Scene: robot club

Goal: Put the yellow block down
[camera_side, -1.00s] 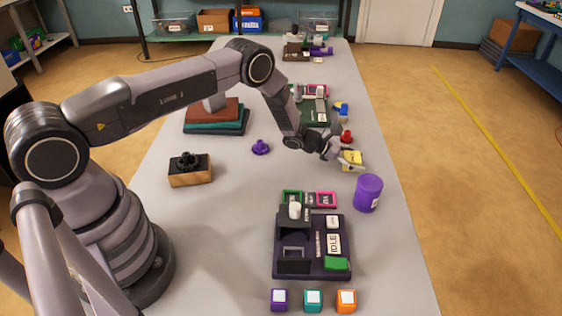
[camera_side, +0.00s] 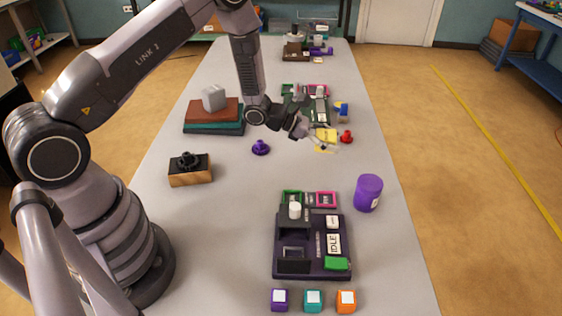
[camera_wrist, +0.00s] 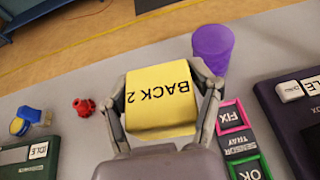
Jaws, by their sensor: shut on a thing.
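The yellow block (camera_wrist: 160,97) is between the two fingers of my gripper (camera_wrist: 165,118) in the wrist view, with "BACK 2" printed on its top face. My gripper is shut on it. In the side view my gripper (camera_side: 318,139) holds the yellow block (camera_side: 326,134) over the table's right half. The gap between block and table cannot be told exactly. The fingers hide the block's sides.
A red knob-like piece (camera_side: 346,137) stands just right of the block. A purple cylinder (camera_side: 368,193) stands nearer. A dark station (camera_side: 312,262) with trays is in front, and a green station (camera_side: 318,112) is behind. Bare table (camera_side: 235,215) lies left of the dark station.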

